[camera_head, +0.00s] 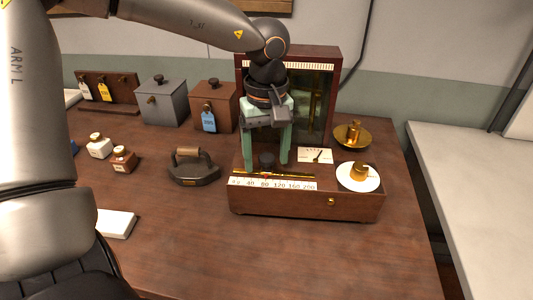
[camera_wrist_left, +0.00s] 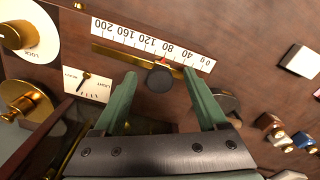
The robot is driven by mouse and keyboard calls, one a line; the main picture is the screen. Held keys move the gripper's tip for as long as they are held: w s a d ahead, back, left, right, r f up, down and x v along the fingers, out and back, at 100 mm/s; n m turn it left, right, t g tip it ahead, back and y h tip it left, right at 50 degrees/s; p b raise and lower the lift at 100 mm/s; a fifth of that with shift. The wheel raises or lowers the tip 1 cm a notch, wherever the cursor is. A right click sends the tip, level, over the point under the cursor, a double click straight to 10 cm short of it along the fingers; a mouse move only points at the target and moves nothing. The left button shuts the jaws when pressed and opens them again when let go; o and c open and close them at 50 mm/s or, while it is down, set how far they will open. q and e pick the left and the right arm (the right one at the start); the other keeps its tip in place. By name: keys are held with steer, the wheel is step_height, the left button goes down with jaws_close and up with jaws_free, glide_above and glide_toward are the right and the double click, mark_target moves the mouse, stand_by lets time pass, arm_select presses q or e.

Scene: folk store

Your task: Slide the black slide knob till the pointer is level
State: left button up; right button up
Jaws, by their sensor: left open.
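The black slide knob (camera_head: 267,160) stands on a brass rail on top of the wooden scale box (camera_head: 300,203). My left gripper (camera_head: 266,164) points down with its green fingers open, one on each side of the knob. In the left wrist view the knob (camera_wrist_left: 159,79) sits between the open fingertips (camera_wrist_left: 159,73), with gaps visible; contact cannot be told. A red mark (camera_wrist_left: 163,61) by the knob is near 80 on the number strip (camera_wrist_left: 150,44). The pointer dial (camera_head: 316,155) has a dark needle tilted to the right in the head view. My right gripper is not in view.
A white disc with a brass lock knob (camera_head: 359,175) is at the box's right. The table front is mostly clear.

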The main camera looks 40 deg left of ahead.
arm_select(q)
steer(key=shift+r, duration=0.1)
steer(key=shift+r+p, duration=2.6)
steer(key=shift+r, duration=0.85)
